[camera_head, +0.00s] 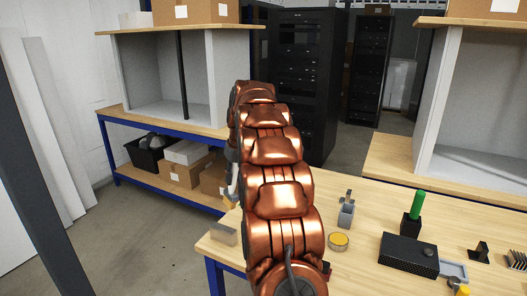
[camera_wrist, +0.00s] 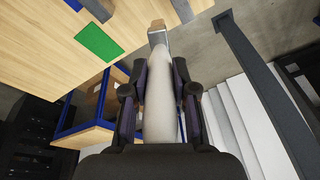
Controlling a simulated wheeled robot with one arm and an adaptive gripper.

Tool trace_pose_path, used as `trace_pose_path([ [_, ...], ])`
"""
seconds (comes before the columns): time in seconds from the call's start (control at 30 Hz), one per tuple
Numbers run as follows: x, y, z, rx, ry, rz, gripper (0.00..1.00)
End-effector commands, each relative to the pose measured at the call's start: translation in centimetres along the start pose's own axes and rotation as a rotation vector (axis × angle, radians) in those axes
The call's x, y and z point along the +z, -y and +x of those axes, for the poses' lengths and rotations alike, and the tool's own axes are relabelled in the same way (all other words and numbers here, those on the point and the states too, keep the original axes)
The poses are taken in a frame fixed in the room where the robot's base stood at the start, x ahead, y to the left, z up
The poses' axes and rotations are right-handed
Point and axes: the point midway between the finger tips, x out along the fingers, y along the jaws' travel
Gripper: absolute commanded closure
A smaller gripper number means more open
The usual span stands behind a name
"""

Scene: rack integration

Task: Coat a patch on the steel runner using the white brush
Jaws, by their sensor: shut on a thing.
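In the wrist view my gripper (camera_wrist: 158,75) is shut on the white brush (camera_wrist: 157,110). Its pale, thick handle lies lengthwise between the two dark fingers. In the head view my copper arm hides most of the gripper and brush, left of the wooden bench. I cannot pick out the steel runner with certainty. A small round tin with a yellow top (camera_head: 338,240) stands on the bench, right of my arm.
The bench (camera_head: 370,205) also holds a grey metal fixture (camera_head: 346,214), a green cylinder (camera_head: 417,203) in a black holder, a perforated black box (camera_head: 407,250) and a grey tray (camera_head: 453,271). A blue-framed bench (camera_head: 109,125) stands behind left. Floor at left is clear.

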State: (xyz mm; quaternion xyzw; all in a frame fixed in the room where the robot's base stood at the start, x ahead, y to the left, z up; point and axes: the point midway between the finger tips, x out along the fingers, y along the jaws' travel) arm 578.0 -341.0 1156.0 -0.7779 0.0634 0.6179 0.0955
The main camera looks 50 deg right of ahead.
Motion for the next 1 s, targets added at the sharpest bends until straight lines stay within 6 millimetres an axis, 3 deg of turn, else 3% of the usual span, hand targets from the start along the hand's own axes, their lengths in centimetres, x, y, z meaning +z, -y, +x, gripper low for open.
trace_pose_path([
  [0.03, 0.0, -2.0, -1.7, 0.016, -0.027, 0.01, 1.0],
  [0.2, 0.3, -6.5, -5.5, 0.052, -0.094, 0.021, 1.0],
  [0.4, 0.7, -8.9, -7.7, 0.072, -0.129, 0.024, 1.0],
  [0.67, 1.0, -9.2, -7.0, 0.072, -0.131, 0.025, 1.0],
  [1.0, 1.7, -9.3, -3.9, 0.073, -0.13, 0.024, 1.0],
])
